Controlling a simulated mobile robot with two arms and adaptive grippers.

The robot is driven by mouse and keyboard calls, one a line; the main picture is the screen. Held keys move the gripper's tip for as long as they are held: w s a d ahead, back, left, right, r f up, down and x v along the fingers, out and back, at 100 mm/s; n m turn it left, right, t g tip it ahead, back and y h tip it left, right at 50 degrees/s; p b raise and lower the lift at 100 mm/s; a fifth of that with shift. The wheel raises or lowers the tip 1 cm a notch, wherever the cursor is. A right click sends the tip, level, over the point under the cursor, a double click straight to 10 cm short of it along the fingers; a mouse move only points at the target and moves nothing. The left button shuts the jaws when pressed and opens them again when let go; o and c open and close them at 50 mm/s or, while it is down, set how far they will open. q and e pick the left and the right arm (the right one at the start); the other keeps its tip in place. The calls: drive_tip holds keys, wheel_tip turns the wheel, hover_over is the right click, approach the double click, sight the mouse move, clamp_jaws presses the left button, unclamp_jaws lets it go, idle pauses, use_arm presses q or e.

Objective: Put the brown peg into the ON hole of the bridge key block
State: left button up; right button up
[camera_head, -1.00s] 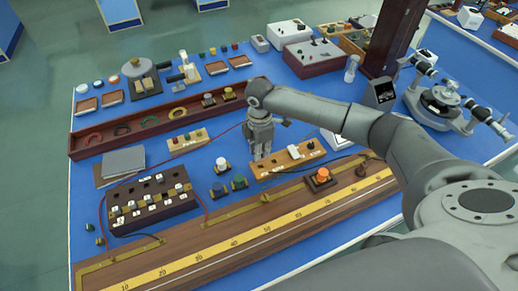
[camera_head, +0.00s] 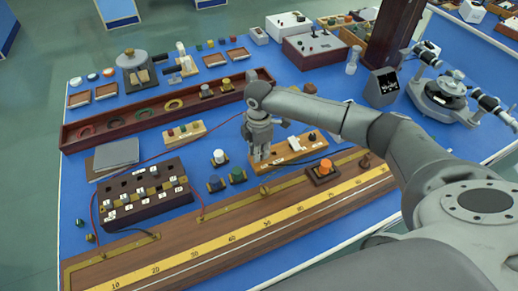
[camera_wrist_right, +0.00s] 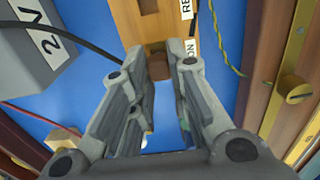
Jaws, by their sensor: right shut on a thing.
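The bridge key block (camera_head: 290,155) is a light wooden block on the blue bench, with labels and a white part on top. In the right wrist view its end (camera_wrist_right: 125,20) shows a hole and an ON label (camera_wrist_right: 190,47). My right gripper (camera_head: 260,157) is at the block's left end. In the right wrist view its fingers (camera_wrist_right: 160,75) are shut on the brown peg (camera_wrist_right: 158,66), which shows as a small brown patch between the tips. The fingers hide most of the peg, and I cannot tell whether it is inside the ON hole. My left gripper is not in view.
A long wooden scale bench (camera_head: 215,249) runs along the front, with an orange-topped block (camera_head: 325,167) on it. A dark plug box (camera_head: 148,193) stands at left, and small knobs (camera_head: 218,157) stand left of the gripper. A black cable (camera_wrist_right: 65,30) passes beside the block.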

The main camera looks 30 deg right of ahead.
drive_tip(key=shift+f, duration=0.45)
drive_tip(key=o, duration=0.9)
wheel_tip(320, 180, up, 12)
idle(0.4)
